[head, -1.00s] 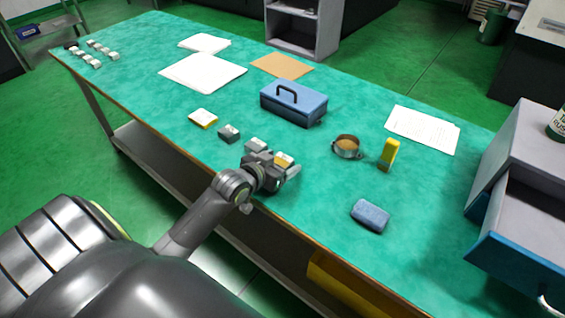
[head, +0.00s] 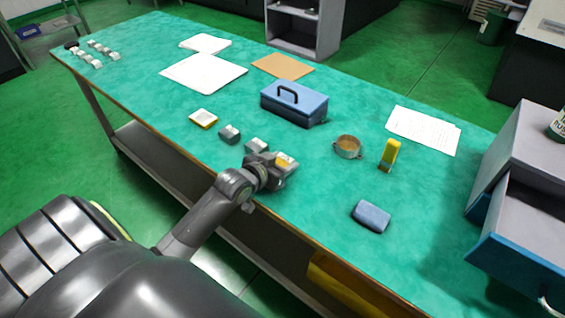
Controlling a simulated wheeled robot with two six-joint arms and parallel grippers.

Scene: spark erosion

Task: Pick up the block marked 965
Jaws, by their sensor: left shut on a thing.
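My left gripper (head: 278,168) is near the front edge of the green table, shut on a small grey block with a yellow and white top (head: 286,161). The jaws hide part of this block, and I cannot tell whether it touches the table. A grey block (head: 256,145) sits just behind the gripper. Another grey block (head: 229,133) stands further left, and a yellow and white block (head: 203,118) lies beyond it. The markings are too small to read, so I cannot tell which block bears 965. My right gripper is not in view.
A blue toolbox (head: 294,103) stands behind the blocks. Papers (head: 203,73) lie at the back. A drawer unit (head: 518,150) stands open at the right edge.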

